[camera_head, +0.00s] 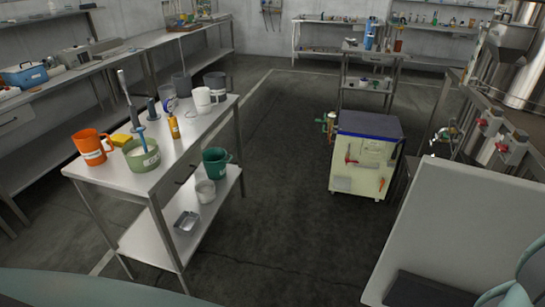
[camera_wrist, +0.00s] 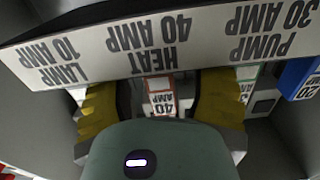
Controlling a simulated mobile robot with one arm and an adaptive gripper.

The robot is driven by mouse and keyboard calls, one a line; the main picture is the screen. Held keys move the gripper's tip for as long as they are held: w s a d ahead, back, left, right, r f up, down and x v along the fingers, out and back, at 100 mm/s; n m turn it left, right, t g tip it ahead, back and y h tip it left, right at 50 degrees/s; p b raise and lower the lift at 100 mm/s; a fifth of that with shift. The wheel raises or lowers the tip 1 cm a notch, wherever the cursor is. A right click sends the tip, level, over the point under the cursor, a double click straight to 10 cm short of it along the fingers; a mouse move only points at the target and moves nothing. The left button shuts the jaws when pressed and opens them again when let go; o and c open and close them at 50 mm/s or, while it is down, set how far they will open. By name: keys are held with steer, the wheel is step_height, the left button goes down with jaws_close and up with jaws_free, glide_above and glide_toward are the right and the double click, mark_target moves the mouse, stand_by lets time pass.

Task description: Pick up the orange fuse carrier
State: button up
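In the wrist view, a carrier with a red-orange edge and a white label reading 40 AMP (camera_wrist: 161,97) sits below the HEAT 40 AMP lettering, upside down in the picture. Its lower part is hidden behind my gripper's body. My gripper (camera_wrist: 160,103) is open, with one yellow-padded finger on each side of this carrier. A gap shows between the carrier and each finger. I cannot tell whether this carrier is orange or red. The head view shows neither the fuse carriers nor the fingers clearly.
A label strip (camera_wrist: 150,48) crosses close above the fingers. A blue carrier (camera_wrist: 298,76) and a green-edged carrier (camera_wrist: 247,74) sit to the right. Grey enclosure walls flank the gripper. In the head view, a table with jugs (camera_head: 120,178) stands left, a wheeled cabinet (camera_head: 365,155) centre-right.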

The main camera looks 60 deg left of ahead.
jaws_close()
stand_by(0.3)
steer(key=shift+r, duration=0.2)
